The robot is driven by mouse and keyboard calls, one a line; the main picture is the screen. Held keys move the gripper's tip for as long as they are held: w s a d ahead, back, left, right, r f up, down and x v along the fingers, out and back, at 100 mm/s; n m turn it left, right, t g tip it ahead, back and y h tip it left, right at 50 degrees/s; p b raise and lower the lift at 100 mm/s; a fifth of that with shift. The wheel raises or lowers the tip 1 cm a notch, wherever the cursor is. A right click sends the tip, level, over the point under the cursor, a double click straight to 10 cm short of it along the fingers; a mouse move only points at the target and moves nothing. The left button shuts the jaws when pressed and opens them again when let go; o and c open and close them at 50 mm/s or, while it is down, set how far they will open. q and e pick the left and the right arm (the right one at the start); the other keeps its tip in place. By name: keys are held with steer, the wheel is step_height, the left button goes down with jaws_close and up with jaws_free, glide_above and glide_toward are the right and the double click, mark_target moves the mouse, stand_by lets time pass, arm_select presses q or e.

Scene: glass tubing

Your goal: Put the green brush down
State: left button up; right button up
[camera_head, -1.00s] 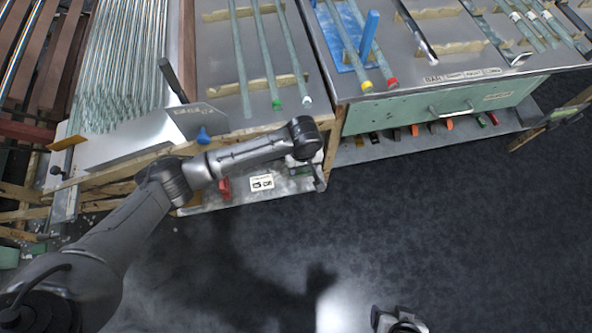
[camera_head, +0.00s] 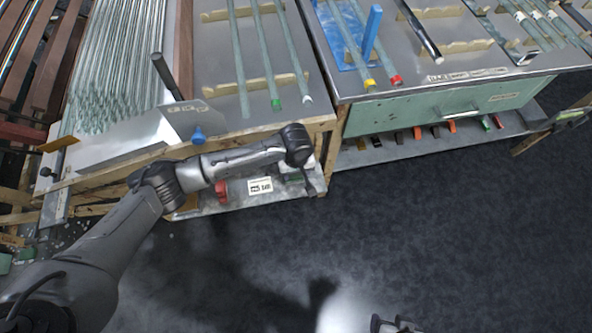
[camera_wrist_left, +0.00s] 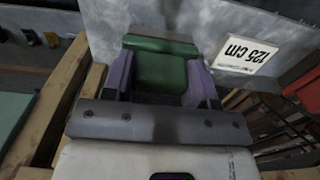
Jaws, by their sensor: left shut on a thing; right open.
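The green brush (camera_wrist_left: 160,72) is between the jaws of my left gripper (camera_wrist_left: 159,78) in the left wrist view. The jaws are shut on it, with purple-grey pads on either side. In the head view my left wrist hides most of the gripper and brush. My right gripper (camera_head: 396,325) is open at the bottom edge, over the dark floor, partly cut off.
The card also shows in the head view (camera_head: 260,186), with a red object (camera_head: 221,191) left of it. A wooden bench frame stands above the shelf. Glass tubes (camera_head: 267,60) lie on the bench top. A green drawer (camera_head: 440,112) is at right. The floor in front is clear.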

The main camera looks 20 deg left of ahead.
arm_select(q)
steer(key=shift+f, duration=0.15)
steer(key=o, duration=1)
step_height(320, 180, up, 11)
steer(key=p, duration=0.5)
steer(key=shift+r, duration=0.65)
